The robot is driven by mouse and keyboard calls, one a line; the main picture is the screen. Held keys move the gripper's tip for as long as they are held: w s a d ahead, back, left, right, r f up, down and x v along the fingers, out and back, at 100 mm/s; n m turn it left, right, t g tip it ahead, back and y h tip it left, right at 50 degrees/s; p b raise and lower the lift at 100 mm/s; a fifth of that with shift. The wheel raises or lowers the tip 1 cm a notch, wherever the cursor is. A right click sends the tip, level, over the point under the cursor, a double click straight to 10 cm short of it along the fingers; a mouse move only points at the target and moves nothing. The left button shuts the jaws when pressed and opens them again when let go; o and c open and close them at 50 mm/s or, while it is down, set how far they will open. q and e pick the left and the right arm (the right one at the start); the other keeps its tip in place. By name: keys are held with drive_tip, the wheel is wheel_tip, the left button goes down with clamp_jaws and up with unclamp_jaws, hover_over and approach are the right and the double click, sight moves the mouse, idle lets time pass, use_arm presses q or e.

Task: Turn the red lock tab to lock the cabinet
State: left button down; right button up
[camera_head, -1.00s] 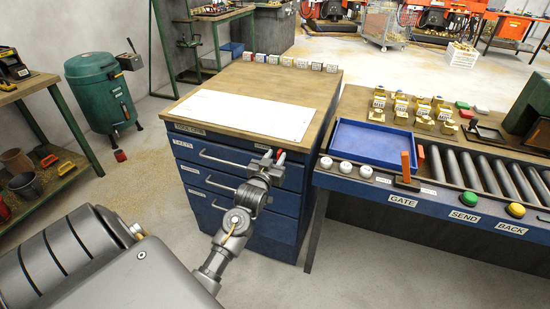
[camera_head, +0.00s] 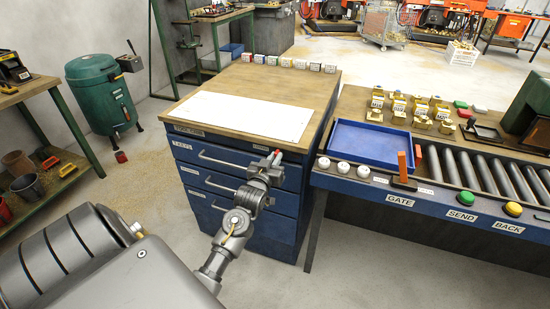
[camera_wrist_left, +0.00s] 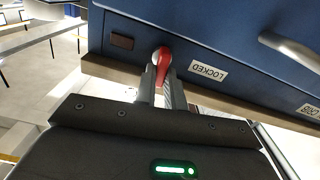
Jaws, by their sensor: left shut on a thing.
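The red lock tab (camera_wrist_left: 163,66) sits on the front of the blue cabinet (camera_wrist_left: 225,35), beside a white LOCKED label (camera_wrist_left: 208,71). In the wrist view the tab reaches from its round pivot down between my fingers. My left gripper (camera_wrist_left: 161,92) is shut on the tab, with a finger on each side of it. In the head view my left gripper (camera_head: 273,160) is at the upper right corner of the cabinet front (camera_head: 240,226). There the tab (camera_head: 277,158) is a small red spot, partly hidden by the fingers. My right gripper is out of view.
Drawer handles (camera_head: 225,163) stick out of the cabinet front left of the gripper. A white sheet (camera_head: 243,115) lies on the wooden top. The conveyor bench with a blue tray (camera_head: 370,144) and an orange lever (camera_head: 403,165) stands close on the right.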

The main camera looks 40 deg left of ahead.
use_arm(q)
drive_tip(key=shift+s+a+f+n+p, duration=0.2)
drive_tip(key=shift+n+p, duration=1.35)
drive_tip(key=shift+n, duration=1.2)
drive_tip(key=shift+a+f+n+p, duration=0.2)
drive_tip(key=shift+n+p, duration=1.4)
drive_tip(key=shift+n, duration=1.1)
drive_tip(key=shift+s+a+f+n+p, duration=0.1)
drive_tip(key=shift+a+n+p, duration=0.2)
drive_tip(key=shift+n+p, duration=1.85)
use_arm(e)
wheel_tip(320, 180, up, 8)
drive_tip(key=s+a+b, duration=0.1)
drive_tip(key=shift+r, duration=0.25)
use_arm(q)
drive_tip(key=shift+n, duration=0.7)
drive_tip(key=shift+f, duration=0.1)
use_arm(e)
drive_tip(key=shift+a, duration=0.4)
